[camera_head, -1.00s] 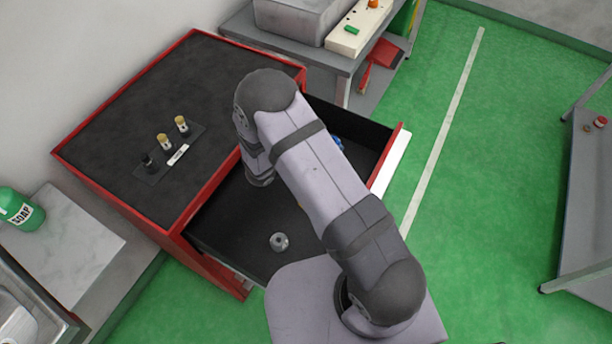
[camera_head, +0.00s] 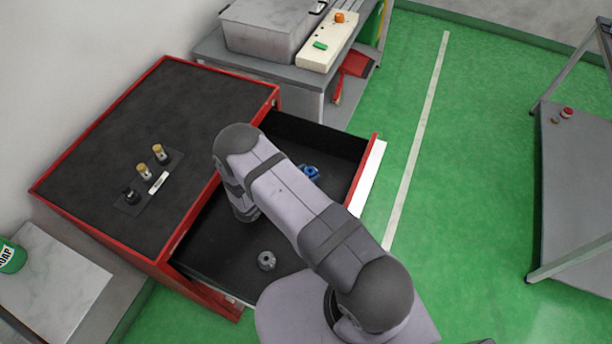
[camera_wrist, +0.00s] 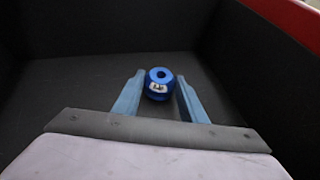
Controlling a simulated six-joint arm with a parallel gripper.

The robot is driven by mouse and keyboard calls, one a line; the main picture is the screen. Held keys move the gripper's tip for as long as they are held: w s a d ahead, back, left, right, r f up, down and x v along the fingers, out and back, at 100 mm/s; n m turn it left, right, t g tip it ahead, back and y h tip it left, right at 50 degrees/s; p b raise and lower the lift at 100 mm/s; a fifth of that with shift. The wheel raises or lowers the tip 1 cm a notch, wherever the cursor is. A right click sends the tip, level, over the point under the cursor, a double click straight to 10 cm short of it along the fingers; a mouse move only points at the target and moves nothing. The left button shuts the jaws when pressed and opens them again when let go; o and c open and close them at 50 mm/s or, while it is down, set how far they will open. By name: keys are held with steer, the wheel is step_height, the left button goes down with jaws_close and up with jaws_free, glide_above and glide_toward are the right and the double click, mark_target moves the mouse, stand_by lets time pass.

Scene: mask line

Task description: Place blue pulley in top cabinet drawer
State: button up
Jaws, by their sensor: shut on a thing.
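The blue pulley (camera_wrist: 158,84) is a small round blue piece with a hole in its top and a pale label on its side. In the wrist view it is between the fingertips of my gripper (camera_wrist: 160,92), which is shut on it. Dark drawer floor and walls surround it; I cannot tell whether it touches the floor. In the head view my arm hides most of the gripper, and a blue shape shows inside the open drawer beside the arm. The top drawer (camera_head: 215,255) is pulled out of the red cabinet (camera_head: 150,130).
A grey round part (camera_head: 267,260) lies in the near part of the drawer. A strip with several small parts (camera_head: 150,180) sits on the cabinet top. A shelf with a grey box (camera_head: 268,35) stands behind.

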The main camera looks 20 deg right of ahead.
steer(key=shift+f, duration=0.55)
steer(key=shift+f, duration=0.1)
steer(key=o, duration=1.1)
